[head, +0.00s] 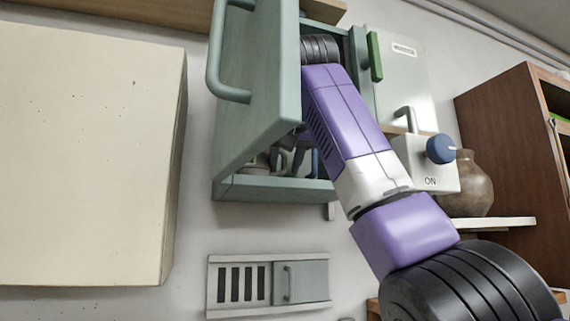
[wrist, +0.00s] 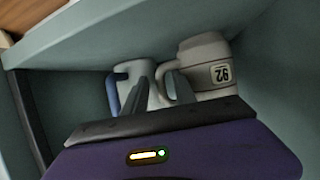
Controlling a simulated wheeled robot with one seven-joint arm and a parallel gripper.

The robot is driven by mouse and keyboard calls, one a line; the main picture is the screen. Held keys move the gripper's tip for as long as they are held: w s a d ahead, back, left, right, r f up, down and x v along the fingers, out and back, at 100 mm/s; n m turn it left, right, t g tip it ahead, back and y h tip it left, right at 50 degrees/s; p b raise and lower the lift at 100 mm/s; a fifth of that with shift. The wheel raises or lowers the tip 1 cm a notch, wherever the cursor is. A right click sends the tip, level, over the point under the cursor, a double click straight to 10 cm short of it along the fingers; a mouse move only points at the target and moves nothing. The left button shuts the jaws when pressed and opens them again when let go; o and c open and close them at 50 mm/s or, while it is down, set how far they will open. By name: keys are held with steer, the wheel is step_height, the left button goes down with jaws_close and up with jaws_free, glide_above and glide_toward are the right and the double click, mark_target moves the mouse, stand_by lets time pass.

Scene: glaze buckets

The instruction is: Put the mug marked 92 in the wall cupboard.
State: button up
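The mug marked 92 (wrist: 210,65) is pale grey with a dark-framed label. In the wrist view it is inside the green-grey wall cupboard (head: 262,188), its number appearing upside down and its handle pointing left. My gripper (wrist: 149,82) reaches into the cupboard, its two dark fingers close to that handle. I cannot tell whether they hold it. In the head view, a grey mug (head: 262,163) shows partly behind the cupboard's edge and my gripper (head: 290,155) is mostly hidden.
The cupboard door (head: 252,85) stands open beside my arm. A control box marked ON with a blue knob (head: 440,149) is right of my arm. A brown vase (head: 470,185) sits on a shelf. A large cream block (head: 85,150) fills the left.

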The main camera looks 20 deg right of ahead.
steer(key=shift+r, duration=0.15)
steer(key=b+v, duration=0.2)
steer(key=v, duration=1)
stand_by(0.3)
